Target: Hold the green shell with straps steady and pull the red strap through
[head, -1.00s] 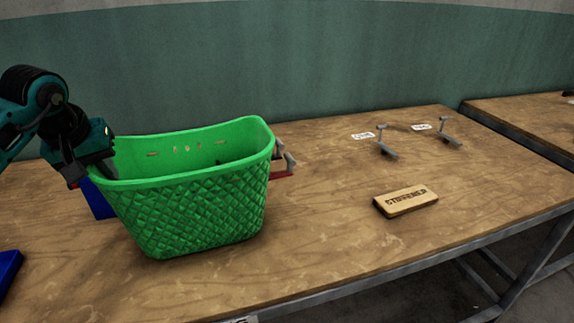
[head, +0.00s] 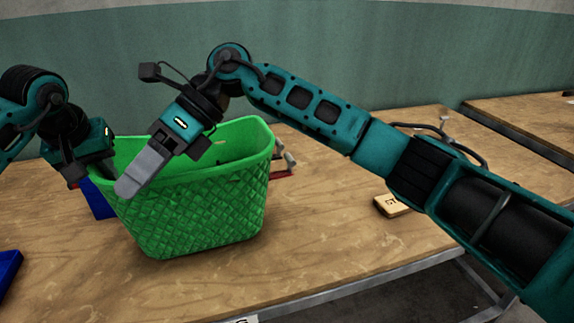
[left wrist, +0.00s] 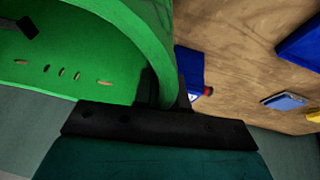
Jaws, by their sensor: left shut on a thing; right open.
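The green shell (head: 195,205) is a basket-like tub with a quilted outer wall, upright on the wooden table. Slots show in its far wall, also in the left wrist view (left wrist: 62,72). My left gripper (head: 98,172) is shut on the shell's left rim; the left wrist view shows its fingers (left wrist: 165,92) on either side of the wall. My right gripper (head: 132,186) is open and empty, its grey fingers pointing down in front of the shell's near left rim. I cannot make out the red strap; the shell's inside is partly hidden by my right arm.
A wooden stamped block (head: 388,205) lies to the right, partly behind my right arm. A grey and red fixture (head: 286,166) stands just behind the shell's right side. Blue bins (head: 8,268) and (head: 100,201) are at the left. The table's front right is clear.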

